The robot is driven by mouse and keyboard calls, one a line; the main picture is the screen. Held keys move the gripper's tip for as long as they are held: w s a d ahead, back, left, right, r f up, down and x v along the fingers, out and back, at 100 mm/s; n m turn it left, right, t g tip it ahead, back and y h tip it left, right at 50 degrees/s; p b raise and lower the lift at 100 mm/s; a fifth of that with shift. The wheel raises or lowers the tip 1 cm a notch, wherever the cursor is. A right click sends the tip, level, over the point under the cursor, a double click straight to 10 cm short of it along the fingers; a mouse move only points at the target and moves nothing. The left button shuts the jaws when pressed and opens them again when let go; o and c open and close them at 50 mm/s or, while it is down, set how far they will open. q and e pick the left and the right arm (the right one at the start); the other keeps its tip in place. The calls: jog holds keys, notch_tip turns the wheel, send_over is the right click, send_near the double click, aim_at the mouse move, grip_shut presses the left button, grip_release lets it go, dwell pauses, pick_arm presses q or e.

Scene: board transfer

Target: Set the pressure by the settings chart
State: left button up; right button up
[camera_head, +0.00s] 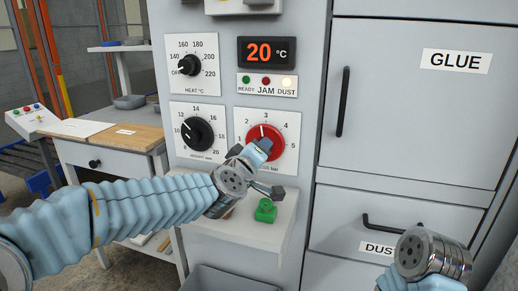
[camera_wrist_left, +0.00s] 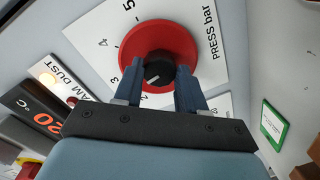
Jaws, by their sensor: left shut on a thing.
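The red PRESS bar knob (camera_head: 279,147) sits on a white dial plate (camera_head: 294,126) numbered up to 5 on the grey machine front. Its white pointer line stands near 3 in the head view. My left gripper (camera_head: 262,146) is shut on the knob; in the left wrist view its two blue fingers (camera_wrist_left: 160,75) stand either side of the black hub of the red knob (camera_wrist_left: 133,47). A lower part of the dial is hidden by the gripper. Only my right wrist shows at lower right; its fingers are out of view. I cannot make out a settings chart.
The HEAT dial (camera_head: 189,66) and another black dial (camera_head: 198,133) are left of the pressure knob. A display (camera_head: 266,51) reads 20 °C; the DUST lamp glows. A green block (camera_head: 265,210) rests on the ledge below. GLUE cabinet (camera_head: 410,110) doors stand right.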

pick_arm(q)
jog(key=shift+f+m, duration=0.15)
jog(key=shift+m, duration=0.65)
jog(key=o, duration=1)
jog(key=shift+o, duration=0.2)
jog(key=v, duration=1.3)
jog(key=shift+s, duration=0.45)
